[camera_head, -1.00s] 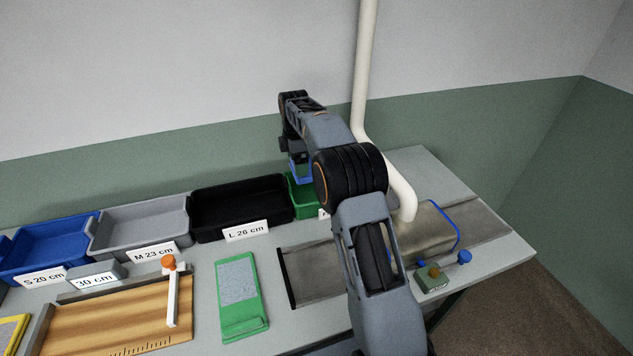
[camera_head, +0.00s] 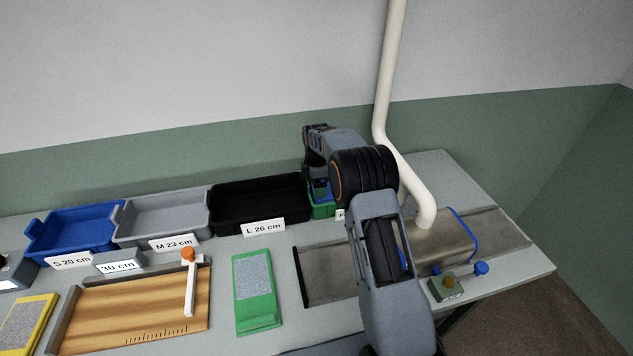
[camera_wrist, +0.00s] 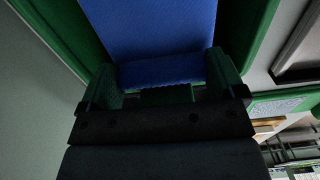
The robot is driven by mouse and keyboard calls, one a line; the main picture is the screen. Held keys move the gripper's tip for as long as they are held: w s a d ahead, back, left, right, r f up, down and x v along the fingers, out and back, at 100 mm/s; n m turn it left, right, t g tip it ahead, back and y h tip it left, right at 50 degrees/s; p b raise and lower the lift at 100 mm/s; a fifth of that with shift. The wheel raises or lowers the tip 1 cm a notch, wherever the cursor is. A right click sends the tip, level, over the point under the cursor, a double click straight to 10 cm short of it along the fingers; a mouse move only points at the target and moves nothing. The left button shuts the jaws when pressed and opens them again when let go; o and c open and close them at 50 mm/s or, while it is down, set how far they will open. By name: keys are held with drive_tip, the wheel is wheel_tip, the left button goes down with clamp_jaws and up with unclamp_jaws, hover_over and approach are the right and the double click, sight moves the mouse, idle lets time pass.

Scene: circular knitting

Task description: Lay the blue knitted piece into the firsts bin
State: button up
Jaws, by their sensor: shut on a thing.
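The blue knitted piece (camera_wrist: 160,30) fills the upper middle of the wrist view, its near edge between the two fingers of my gripper (camera_wrist: 168,85). My gripper is shut on it. In the head view only a small bit of blue (camera_head: 320,187) shows under the wrist. A green bin (camera_head: 322,210) stands right of the black bin, mostly hidden behind my arm; its green walls (camera_wrist: 262,35) flank the piece in the wrist view. The piece is over or inside this bin; I cannot tell whether it touches the floor. The green bin's label is mostly hidden.
A black bin (camera_head: 258,178) labelled L 26 cm, a grey bin (camera_head: 160,200) and a blue bin (camera_head: 40,238) stand in a row to the left. A wooden measuring board (camera_head: 140,310) and a green-framed pad (camera_head: 257,318) lie in front. A white pipe (camera_head: 384,80) rises close behind my arm.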

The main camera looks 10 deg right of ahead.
drive_tip(key=shift+f, duration=0.1)
drive_tip(key=shift+f+b, duration=0.4)
drive_tip(key=shift+f, duration=0.1)
drive_tip(key=o, duration=0.8)
drive_tip(key=shift+c, duration=0.2)
drive_tip(key=shift+r, duration=0.1)
